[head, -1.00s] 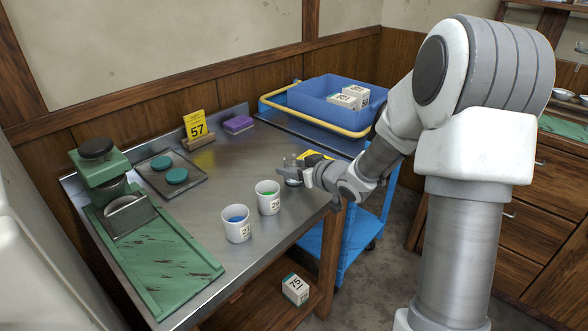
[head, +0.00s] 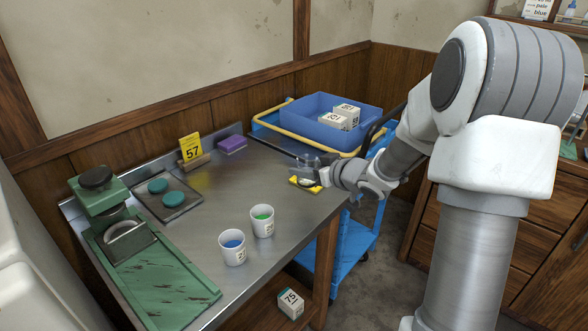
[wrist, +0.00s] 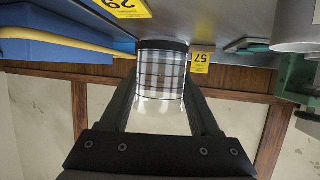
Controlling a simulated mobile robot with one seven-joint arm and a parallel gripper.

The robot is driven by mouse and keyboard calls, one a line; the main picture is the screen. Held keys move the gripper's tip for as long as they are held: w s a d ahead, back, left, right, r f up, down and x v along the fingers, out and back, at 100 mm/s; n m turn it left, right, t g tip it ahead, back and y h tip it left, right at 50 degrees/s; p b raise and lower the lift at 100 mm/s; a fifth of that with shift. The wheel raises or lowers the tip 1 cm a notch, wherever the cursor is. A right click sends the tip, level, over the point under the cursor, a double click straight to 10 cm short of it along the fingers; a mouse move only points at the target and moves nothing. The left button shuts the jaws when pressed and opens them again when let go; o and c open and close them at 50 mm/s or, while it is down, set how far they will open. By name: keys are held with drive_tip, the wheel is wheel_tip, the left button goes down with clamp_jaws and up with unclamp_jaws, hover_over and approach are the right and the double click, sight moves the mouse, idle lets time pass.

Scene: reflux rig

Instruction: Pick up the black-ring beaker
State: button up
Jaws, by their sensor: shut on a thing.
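The black-ring beaker (wrist: 161,85) is clear glass with a black band at one end and thin dark lines around it. In the wrist view it sits between the two fingers of my gripper (wrist: 163,82), which is shut on it. In the head view my gripper (head: 322,172) is at the right end of the metal bench, by a yellow number card (head: 304,184). The beaker shows there only as a faint glassy shape (head: 307,160). I cannot tell how far it is above the bench.
White cups with blue (head: 233,249) and green (head: 262,221) contents stand at the bench's front. A blue bin (head: 318,108) with white boxes is on the cart behind. A 57 card (head: 190,148), purple block (head: 232,144) and green apparatus (head: 150,265) are further left.

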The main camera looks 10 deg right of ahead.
drive_tip(key=s+d+r+p, duration=0.1)
drive_tip(key=d+r+p, duration=0.5)
drive_tip(key=r+p, duration=0.2)
drive_tip(key=shift+s+d+r, duration=0.2)
drive_tip(key=shift+d+r, duration=0.05)
drive_tip(key=shift+r, duration=0.3)
drive_tip(key=s+a+r+p, duration=0.2)
drive_tip(key=s+a+p, duration=0.1)
drive_tip(key=a, duration=0.3)
drive_tip(key=s+a+r+m+h+p, duration=0.1)
drive_tip(key=s+a+r+p, duration=0.2)
drive_tip(key=a, duration=0.3)
drive_tip(key=shift+s+r+p, duration=0.15)
drive_tip(key=shift+s+p, duration=0.2)
drive_tip(key=shift+p, duration=0.45)
